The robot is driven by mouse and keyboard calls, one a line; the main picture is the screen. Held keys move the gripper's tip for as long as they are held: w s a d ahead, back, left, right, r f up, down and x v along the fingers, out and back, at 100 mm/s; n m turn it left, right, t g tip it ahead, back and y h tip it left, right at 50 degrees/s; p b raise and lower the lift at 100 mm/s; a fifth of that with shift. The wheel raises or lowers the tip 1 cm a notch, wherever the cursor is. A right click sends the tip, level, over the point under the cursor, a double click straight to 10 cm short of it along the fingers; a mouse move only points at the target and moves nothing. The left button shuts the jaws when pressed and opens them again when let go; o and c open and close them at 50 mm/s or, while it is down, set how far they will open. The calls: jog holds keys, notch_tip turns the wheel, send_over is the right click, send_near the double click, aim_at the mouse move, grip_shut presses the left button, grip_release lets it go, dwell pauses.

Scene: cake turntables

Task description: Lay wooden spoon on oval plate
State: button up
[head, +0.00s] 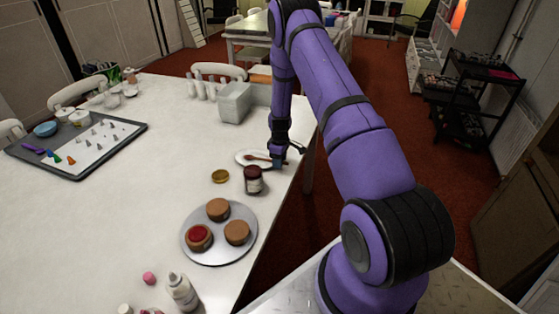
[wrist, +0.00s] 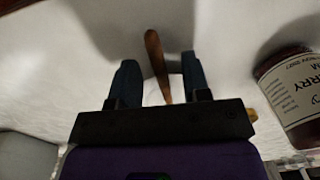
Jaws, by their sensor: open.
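The white oval plate (head: 243,161) lies near the right edge of the long table, partly hidden behind my gripper. The brown wooden spoon (head: 259,157) shows over the plate and appears to rest on it, with one end by my gripper (head: 280,161). In the wrist view, the spoon's handle (wrist: 155,55) runs between the two dark fingers of my gripper (wrist: 158,75). The fingers stand apart with a gap on both sides of the handle. The spoon's bowl is not clear in either view.
A dark jam jar with a white label (head: 253,181) stands close in front of the plate; it also shows in the wrist view (wrist: 292,95). A gold lid (head: 220,176) lies left of it. A round turntable (head: 220,251) with three small cakes is nearer. A grey box (head: 235,103) stands behind.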

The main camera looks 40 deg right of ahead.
jog(key=shift+r, duration=0.15)
notch_tip(320, 180, up, 11)
jog(key=shift+w+f, duration=0.15)
jog(key=shift+f, duration=0.05)
jog(key=shift+d, duration=0.1)
dwell(0.4)
jog(key=s+a+r+m+t, duration=0.1)
jog(key=s+a+r, duration=0.25)
jog(key=r, duration=0.65)
jog(key=s+a+r+m+t, duration=0.15)
jog(key=a+r, duration=0.35)
jog(key=r, duration=0.5)
jog(key=s+a+r, duration=0.4)
jog(key=r, duration=0.6)
jog(key=s+a+r+m+t, duration=0.2)
jog(key=s+a+r, duration=0.5)
jog(key=s+r, duration=0.4)
jog(key=s+a+m, duration=0.1)
jog(key=s, duration=0.7)
jog(key=s+a+m, duration=0.1)
jog(key=s+a, duration=0.1)
jog(key=s, duration=0.6)
jog(key=shift+s+a+r+t, duration=0.3)
jog(key=shift+s+r+t, duration=0.05)
jog(key=shift+t, duration=0.1)
